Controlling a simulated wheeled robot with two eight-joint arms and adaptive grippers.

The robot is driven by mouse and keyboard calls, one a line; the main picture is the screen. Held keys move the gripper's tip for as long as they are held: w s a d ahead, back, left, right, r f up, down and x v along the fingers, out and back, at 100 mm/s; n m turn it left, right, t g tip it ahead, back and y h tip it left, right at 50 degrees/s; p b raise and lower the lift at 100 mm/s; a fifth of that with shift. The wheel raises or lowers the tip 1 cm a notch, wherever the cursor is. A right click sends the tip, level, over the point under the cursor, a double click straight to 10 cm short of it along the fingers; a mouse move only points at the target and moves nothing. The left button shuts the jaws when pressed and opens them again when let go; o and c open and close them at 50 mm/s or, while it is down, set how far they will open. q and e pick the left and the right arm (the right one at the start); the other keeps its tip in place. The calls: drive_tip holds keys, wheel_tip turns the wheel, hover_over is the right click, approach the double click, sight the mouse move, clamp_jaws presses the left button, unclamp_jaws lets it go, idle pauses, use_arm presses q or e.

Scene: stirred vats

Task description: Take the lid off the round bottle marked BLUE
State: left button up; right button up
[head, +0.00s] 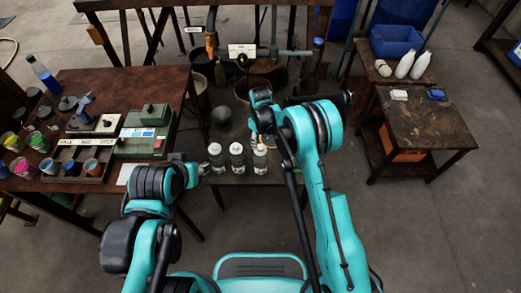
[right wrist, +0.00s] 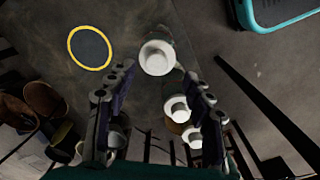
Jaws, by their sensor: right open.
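Three round bottles with white lids stand in a row at the front of the middle table: a left one (head: 215,157), a middle one (head: 236,157) and a right one (head: 260,158). Their label words are too small to read, so I cannot tell which is BLUE. In the right wrist view, one white lid (right wrist: 157,57) lies near my right gripper's fingertips, with a second (right wrist: 177,108) and a third (right wrist: 192,136) nearer the right finger. My right gripper (right wrist: 158,75) is open and empty above the bottles. My left gripper (head: 197,169) is left of the bottles, its fingers unclear.
A yellow ring (right wrist: 90,47) is on the tabletop beside the bottles. Pots and buckets (head: 262,88) stand behind. The left table (head: 150,80) bears colored cups and a green machine (head: 146,135). A right side table (head: 425,125) holds small items; two white bottles (head: 412,65) stand behind.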

sight(261, 147)
drive_tip(key=f, duration=0.1)
drive_tip(key=f+b, duration=0.1)
drive_tip(key=f, duration=0.1)
drive_tip(key=f+b, duration=0.1)
drive_tip(key=shift+w+f, duration=0.25)
drive_tip(key=shift+f, duration=0.05)
drive_tip(key=shift+r, duration=0.1)
drive_tip(key=c, duration=0.9)
drive_tip(key=shift+r, duration=0.1)
